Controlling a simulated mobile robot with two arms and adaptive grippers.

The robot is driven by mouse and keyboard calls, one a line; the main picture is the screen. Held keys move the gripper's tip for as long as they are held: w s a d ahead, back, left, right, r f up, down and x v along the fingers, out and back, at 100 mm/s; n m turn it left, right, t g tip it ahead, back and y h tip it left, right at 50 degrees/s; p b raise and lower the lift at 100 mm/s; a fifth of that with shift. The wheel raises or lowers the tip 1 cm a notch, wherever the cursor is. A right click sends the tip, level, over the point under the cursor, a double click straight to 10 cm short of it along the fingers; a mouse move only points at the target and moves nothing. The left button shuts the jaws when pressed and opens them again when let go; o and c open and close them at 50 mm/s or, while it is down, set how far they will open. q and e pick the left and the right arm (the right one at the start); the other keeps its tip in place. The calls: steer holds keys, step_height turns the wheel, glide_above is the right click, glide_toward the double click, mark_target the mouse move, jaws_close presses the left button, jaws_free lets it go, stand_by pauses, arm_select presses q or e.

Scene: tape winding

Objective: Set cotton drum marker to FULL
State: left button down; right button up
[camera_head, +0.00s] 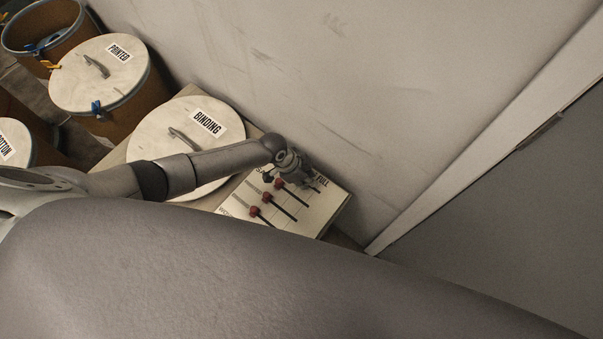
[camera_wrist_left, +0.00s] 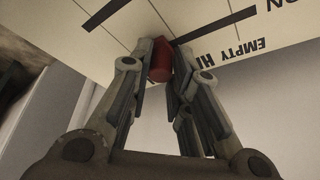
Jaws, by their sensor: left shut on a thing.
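The marker board (camera_head: 316,216) is a pale panel with dark slots and red knobs, and the word FULL shows at its upper right. Red knobs (camera_head: 255,211) sit near the left ends of the slots. My left gripper (camera_head: 284,181) is at the board's top row. In the left wrist view, its fingers (camera_wrist_left: 160,66) are shut on a red knob (camera_wrist_left: 160,60), with EMPTY and a word ending in ON printed nearby. Which row that knob belongs to is partly hidden. The cotton drum (camera_head: 14,143) is cut off at the left edge. My right gripper is not in view.
A round lid labelled BINDING (camera_head: 150,135) lies left of the board, under my left arm. A drum labelled PRINTED (camera_head: 130,105) and an open drum (camera_head: 50,55) stand farther left. A wall (camera_head: 330,90) rises close behind the board.

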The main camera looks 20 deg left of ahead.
arm_select(q)
steer(key=shift+s+d, duration=0.35)
steer(key=shift+d, duration=0.55)
steer(key=shift+s+d, duration=0.35)
steer(key=shift+d, duration=0.5)
steer(key=c, duration=1.3)
jaws_free()
steer(key=shift+d, duration=0.1)
steer(key=shift+c, duration=0.2)
steer(key=shift+a+r, duration=0.25)
steer(key=shift+r, duration=0.15)
steer(key=v, duration=1.1)
steer(key=shift+s, duration=0.1)
